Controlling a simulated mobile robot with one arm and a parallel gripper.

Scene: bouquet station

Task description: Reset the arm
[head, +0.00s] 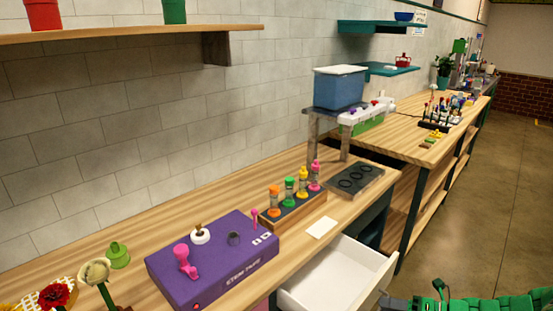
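My green arm shows at the bottom right edge of the head view, cut off by the frame. A dark part at its left end, which looks like my gripper (402,304), is mostly below the frame. Its fingers cannot be made out, so I cannot tell whether it is open or shut or holds anything. It is in front of the bench, just right of an open white drawer (345,272).
A purple box (215,262), a wooden rack of colourful bottles (300,208) and a dark tray with rings (356,181) stand on the wooden bench. A blue bin (340,90) sits on a raised stand. Flowers (95,272) are at front left. Open floor (490,210) lies right.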

